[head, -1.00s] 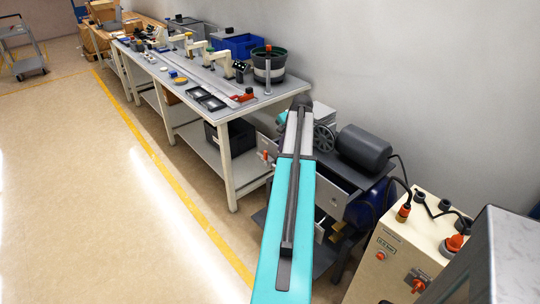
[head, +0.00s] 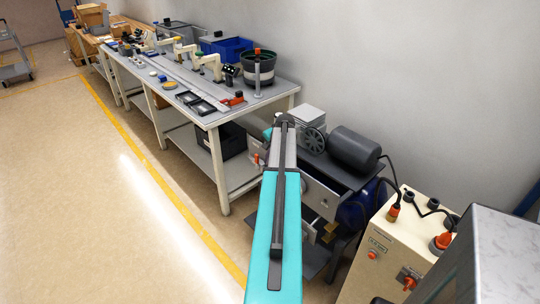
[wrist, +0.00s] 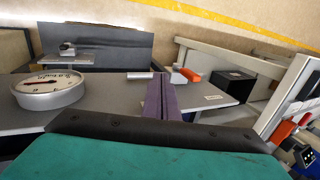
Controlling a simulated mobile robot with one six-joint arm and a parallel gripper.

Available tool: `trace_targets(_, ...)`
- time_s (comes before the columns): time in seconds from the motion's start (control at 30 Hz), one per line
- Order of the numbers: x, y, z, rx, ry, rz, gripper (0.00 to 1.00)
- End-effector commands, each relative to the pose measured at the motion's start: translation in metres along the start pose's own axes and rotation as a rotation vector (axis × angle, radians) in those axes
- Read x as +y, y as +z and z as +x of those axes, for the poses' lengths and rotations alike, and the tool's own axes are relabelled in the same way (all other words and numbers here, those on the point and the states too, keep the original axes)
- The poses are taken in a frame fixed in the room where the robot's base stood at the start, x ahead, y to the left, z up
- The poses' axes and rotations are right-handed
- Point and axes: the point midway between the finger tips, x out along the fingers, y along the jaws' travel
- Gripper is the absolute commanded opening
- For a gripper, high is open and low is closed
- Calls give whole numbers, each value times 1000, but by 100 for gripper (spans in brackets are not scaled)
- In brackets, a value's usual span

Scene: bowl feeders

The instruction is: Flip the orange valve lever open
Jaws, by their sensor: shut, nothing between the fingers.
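A small orange lever (wrist: 191,75) shows in the wrist view, on a pale fitting just beyond and to the right of my fingertips. In the head view the orange lever (head: 257,158) is a small spot left of my arm, in front of the compressor stand. My gripper (wrist: 160,82) is shut and empty, with its purple-grey fingers together over the grey panel. The fingertips look close to the fitting, but I cannot tell whether they touch it. In the head view my arm hides the gripper.
A round gauge (wrist: 48,90) is left of my fingers. A dark box (wrist: 235,83) lies beyond the lever. In the head view a compressor motor (head: 352,147) stands right of my arm, a long workbench (head: 282,92) behind. The floor at left is open.

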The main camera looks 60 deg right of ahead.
Motion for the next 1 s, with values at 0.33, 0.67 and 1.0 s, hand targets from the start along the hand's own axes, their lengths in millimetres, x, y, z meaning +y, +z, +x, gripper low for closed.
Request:
trace_targets(0.33, -18, -1, 30, -1, 1, -2, 0)
trace_targets(0.67, -36, 0, 38, 0, 0, -1, 0)
trace_targets(1.0, -37, 0, 39, 0, 0, 0, 0)
